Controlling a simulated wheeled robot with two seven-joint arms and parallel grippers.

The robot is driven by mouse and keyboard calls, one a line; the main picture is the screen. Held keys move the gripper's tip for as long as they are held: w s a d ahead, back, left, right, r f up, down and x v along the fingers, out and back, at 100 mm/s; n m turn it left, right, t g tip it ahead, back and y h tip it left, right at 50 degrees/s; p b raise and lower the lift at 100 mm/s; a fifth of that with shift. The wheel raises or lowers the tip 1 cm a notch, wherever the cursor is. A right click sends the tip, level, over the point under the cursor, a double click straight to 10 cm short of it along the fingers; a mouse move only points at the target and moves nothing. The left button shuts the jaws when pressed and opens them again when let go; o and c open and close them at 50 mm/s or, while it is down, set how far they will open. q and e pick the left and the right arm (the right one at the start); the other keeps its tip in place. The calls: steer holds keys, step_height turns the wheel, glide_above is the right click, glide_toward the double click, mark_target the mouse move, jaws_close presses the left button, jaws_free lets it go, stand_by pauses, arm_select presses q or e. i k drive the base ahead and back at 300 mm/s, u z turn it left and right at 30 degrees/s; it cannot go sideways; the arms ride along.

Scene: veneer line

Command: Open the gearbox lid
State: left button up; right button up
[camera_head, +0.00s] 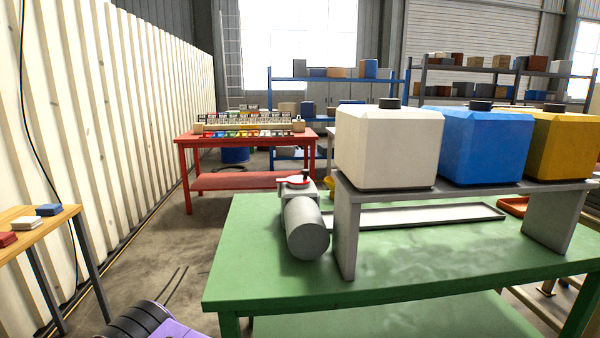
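A grey unit that looks like the gearbox (298,190) stands on the left part of the green table (265,275), with a grey cylinder (307,228) on its near side. A small red piece (292,181) with a dark upright part sits on its top. I cannot tell the lid's outline or whether it is open. Neither of my grippers is in view.
A grey raised stand (348,235) right of the gearbox carries white (388,148), blue (484,146) and yellow (563,144) tanks. A grey tray (420,214) lies beneath. A red table (240,181) stands behind, a wooden table (35,225) at left.

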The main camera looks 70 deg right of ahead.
mark_target(298, 179)
steer(key=z, duration=2.15)
